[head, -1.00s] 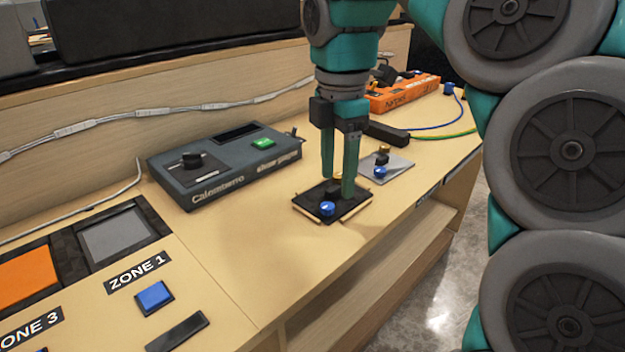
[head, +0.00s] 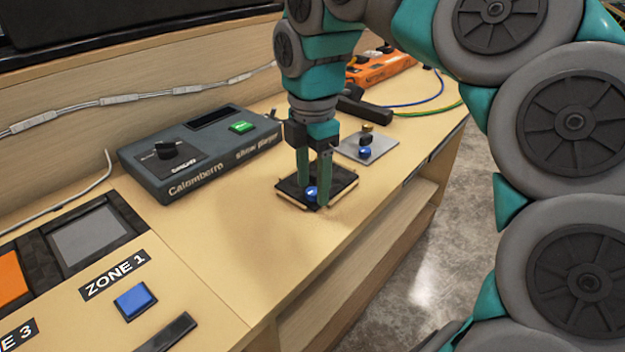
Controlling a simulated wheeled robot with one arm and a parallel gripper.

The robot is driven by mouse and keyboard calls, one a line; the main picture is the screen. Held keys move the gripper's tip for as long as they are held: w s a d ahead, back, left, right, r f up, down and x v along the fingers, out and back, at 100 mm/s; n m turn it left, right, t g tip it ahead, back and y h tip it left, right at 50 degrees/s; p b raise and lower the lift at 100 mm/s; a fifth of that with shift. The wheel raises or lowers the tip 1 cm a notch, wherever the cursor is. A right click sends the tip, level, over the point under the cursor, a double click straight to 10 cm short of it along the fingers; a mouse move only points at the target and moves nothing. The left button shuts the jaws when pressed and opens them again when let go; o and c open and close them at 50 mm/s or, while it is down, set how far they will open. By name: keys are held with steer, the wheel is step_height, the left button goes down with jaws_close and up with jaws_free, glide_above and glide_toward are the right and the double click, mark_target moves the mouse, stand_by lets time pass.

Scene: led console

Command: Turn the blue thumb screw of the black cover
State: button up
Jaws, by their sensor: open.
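The black cover (head: 342,183) lies flat on the wooden console top, with light wooden edges showing around it. The blue thumb screw (head: 311,193) stands on the cover's near part. My gripper (head: 313,199) points straight down over the cover, its two green fingers apart. The screw shows between the two fingertips, which reach down close to the cover. I cannot tell whether either finger touches the screw.
A dark grey show player (head: 200,160) stands to the left. A metal plate (head: 362,149) with a blue knob and a brass knob lies just behind the cover. An orange box (head: 385,68) is at the back. A blue button (head: 135,300) sits front left.

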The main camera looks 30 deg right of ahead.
steer(key=shift+f, duration=0.2)
jaws_close()
stand_by(0.5)
